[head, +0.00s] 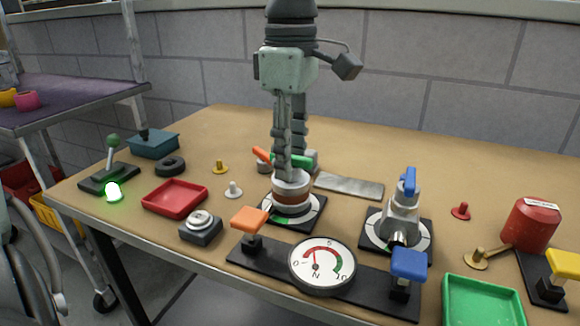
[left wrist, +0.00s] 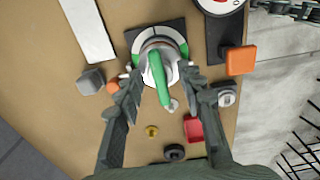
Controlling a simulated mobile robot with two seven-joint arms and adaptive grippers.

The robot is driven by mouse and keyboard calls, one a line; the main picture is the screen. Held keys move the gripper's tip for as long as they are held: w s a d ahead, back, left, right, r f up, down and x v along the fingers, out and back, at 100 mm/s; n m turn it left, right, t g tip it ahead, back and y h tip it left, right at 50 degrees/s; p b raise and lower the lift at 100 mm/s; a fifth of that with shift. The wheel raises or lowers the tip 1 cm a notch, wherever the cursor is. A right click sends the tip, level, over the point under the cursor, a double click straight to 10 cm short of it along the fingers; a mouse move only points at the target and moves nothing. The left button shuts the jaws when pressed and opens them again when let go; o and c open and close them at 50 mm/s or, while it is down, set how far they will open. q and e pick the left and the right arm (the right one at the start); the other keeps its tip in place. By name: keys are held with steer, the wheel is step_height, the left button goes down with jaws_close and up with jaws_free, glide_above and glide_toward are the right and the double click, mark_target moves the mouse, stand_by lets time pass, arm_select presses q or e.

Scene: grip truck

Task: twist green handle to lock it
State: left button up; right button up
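The green handle (head: 296,160) sits on top of a round silver-and-brown fixture (head: 291,190) on a black square base with a white and green dial ring. In the left wrist view the green handle (left wrist: 160,80) is a narrow bar pointing down the picture, between my fingers. My left gripper (head: 287,172) reaches down from above onto the fixture. In the left wrist view my left gripper (left wrist: 162,80) is open, one finger either side of the handle, with small gaps showing. A dark segmented part at that view's top right edge may be my right gripper, mostly cut off.
A blue-handled fixture (head: 400,220) stands to the right. A gauge panel (head: 322,265) with orange and blue levers lies in front. A red tray (head: 175,197), a black button box (head: 201,227) and a white peg (head: 233,189) are left. A flat metal plate (head: 349,186) lies behind.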

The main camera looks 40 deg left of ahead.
arm_select(q)
steer(key=shift+c, duration=0.3)
steer(key=c, duration=0.8)
steer(key=m+p, duration=0.1)
steer(key=m, duration=0.2)
steer(key=shift+m, duration=0.4)
steer(key=m+p, duration=0.1)
steer(key=m, duration=0.3)
steer(key=shift+p, duration=0.35)
steer(key=m+p, duration=0.1)
steer(key=m, duration=0.5)
steer(key=shift+m, duration=0.3)
steer(key=m+p, duration=0.1)
steer(key=m, duration=0.4)
steer(key=shift+p, duration=0.35)
steer(key=shift+m, duration=0.6)
steer(key=o, duration=0.8)
steer(key=shift+c, duration=0.2)
